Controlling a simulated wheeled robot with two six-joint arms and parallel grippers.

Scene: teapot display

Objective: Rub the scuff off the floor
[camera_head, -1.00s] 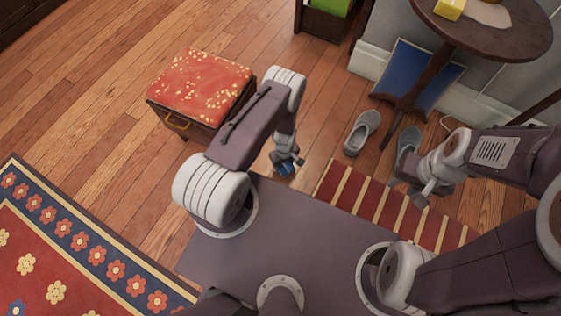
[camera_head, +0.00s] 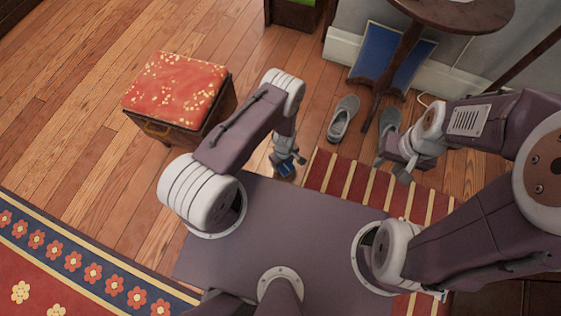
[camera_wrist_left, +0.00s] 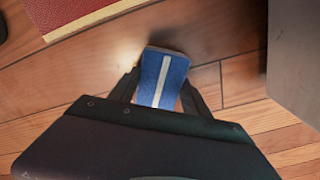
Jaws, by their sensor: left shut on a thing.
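My left gripper (camera_head: 285,160) reaches down near the floor, just beyond the front edge of my base. It is shut on a blue block with a white stripe (camera_wrist_left: 163,78), held close above or against the wooden floor (camera_wrist_left: 60,92); I cannot tell if it touches. The block also shows small and partly hidden in the head view (camera_head: 287,169). No scuff can be made out clearly on the floor; a bright glare lies beside the block in the left wrist view. My right gripper (camera_head: 395,170) hangs over the striped mat, its jaw gap unclear.
A striped red mat (camera_head: 357,184) lies ahead. A red-cushioned stool (camera_head: 175,88) stands to the left, grey shoes (camera_head: 343,118) and a round table (camera_head: 455,12) ahead right. A flowered rug (camera_head: 75,262) lies at lower left. Bare floor lies between rug and stool.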

